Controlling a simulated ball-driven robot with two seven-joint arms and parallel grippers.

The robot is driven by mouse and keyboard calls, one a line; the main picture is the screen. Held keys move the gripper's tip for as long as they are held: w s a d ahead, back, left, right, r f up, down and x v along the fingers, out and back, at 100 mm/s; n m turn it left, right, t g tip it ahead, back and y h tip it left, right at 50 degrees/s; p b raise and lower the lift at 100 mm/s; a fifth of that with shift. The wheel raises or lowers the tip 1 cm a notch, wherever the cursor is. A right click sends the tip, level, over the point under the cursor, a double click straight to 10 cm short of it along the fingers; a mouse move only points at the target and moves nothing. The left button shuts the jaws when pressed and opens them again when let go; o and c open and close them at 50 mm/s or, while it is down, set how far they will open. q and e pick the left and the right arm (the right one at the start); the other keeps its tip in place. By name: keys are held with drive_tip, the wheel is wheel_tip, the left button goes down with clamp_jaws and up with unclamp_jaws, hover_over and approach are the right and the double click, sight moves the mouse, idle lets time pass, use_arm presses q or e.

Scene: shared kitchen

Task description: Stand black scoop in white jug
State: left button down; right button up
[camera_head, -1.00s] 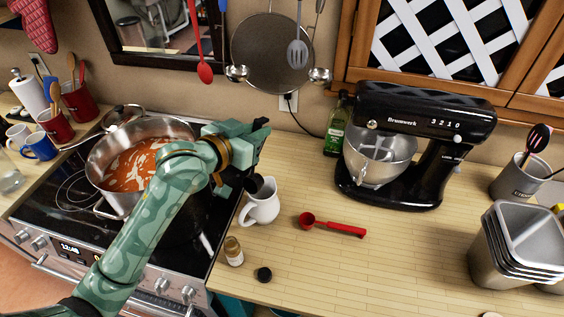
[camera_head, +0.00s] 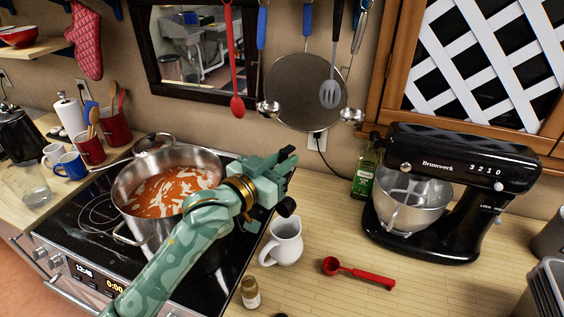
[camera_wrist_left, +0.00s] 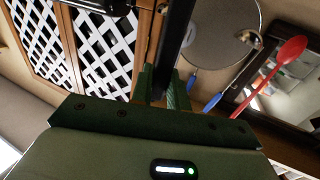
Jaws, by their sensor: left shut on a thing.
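My left gripper (camera_head: 287,161) is shut on the black scoop (camera_head: 286,207). It is over the counter beside the stove, above the white jug. The scoop's dark rounded end hangs below the gripper, just above the jug's mouth in the head view. The scoop's dark handle also shows between the fingers in the left wrist view (camera_wrist_left: 178,36). The white jug (camera_head: 284,246) stands upright on the counter, its handle to the left and its mouth visible. How far the scoop is above the jug is hard to tell. My right gripper is out of view.
A steel pot (camera_head: 147,229) of red sauce is on the stove, under my left arm. A red scoop (camera_head: 358,272) lies right of the jug, and a small brown bottle (camera_head: 250,293) is in front. A black mixer (camera_head: 432,200) and green bottle (camera_head: 365,170) stand behind right.

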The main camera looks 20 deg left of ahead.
sight(282, 203)
use_arm(q)
wheel_tip(282, 203, down, 2)
drive_tip(key=shift+a+f+b, duration=0.1)
drive_tip(key=shift+f+b, duration=0.1)
drive_tip(key=shift+b, duration=1)
drive_tip(key=shift+f+b, duration=0.9)
drive_tip(key=shift+b, duration=0.25)
drive_tip(key=shift+f+b, duration=0.9)
drive_tip(key=shift+f, duration=1)
drive_tip(key=shift+f+b, duration=1.15)
drive_tip(key=shift+f, duration=1.2)
drive_tip(key=c, duration=1.3)
unclamp_jaws()
